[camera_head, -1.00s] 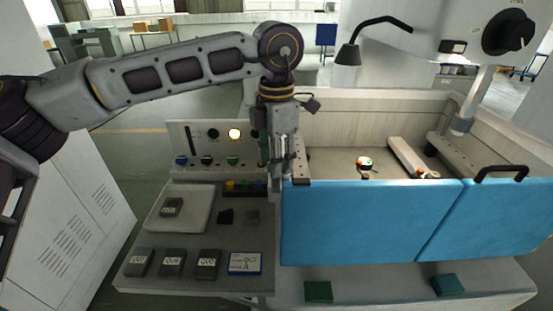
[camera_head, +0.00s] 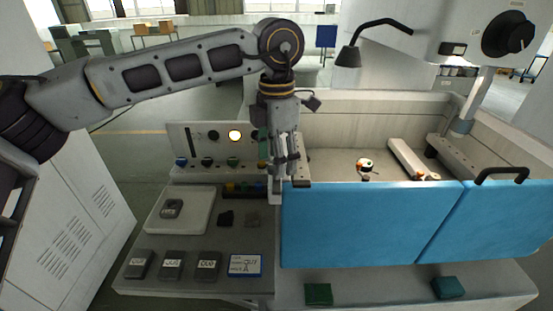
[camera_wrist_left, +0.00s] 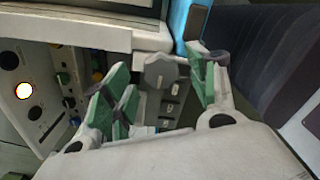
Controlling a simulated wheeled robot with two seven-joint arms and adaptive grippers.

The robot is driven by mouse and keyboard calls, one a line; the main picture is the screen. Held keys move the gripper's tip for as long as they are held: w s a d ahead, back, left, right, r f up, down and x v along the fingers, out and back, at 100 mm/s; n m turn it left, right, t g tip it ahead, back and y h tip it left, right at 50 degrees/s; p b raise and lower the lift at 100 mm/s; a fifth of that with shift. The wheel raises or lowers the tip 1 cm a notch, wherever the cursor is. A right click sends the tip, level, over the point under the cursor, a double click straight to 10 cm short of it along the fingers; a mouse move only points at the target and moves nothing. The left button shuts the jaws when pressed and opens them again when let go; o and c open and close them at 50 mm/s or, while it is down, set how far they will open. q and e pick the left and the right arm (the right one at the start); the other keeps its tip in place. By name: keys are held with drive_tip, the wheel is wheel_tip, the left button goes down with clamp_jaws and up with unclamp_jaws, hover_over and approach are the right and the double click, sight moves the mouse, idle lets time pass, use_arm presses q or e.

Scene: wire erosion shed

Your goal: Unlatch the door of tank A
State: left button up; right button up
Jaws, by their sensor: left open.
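The blue door panel (camera_head: 370,222) stands upright at the front of the tank, with a second blue panel (camera_head: 490,220) to its right. I cannot read which panel is tank A. A small dark piece (camera_head: 301,184) sits at the first panel's top left corner. My left gripper (camera_head: 281,170) points down beside that corner. In the left wrist view its green-padded fingers (camera_wrist_left: 165,92) are open, with a grey faceted knob (camera_wrist_left: 160,71) between them and no clear grip on it. The blue panel's edge (camera_wrist_left: 178,18) shows behind. My right gripper is out of view.
A grey bench (camera_head: 190,240) left of the door holds a white tray (camera_head: 182,222), several dark labelled blocks and a blue-edged card (camera_head: 245,264). A control panel (camera_head: 210,140) with a lit lamp stands behind. A black lamp arm (camera_head: 380,22) hangs above the tank.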

use_arm(q)
wheel_tip(320, 180, up, 11)
idle(0.6)
idle(0.4)
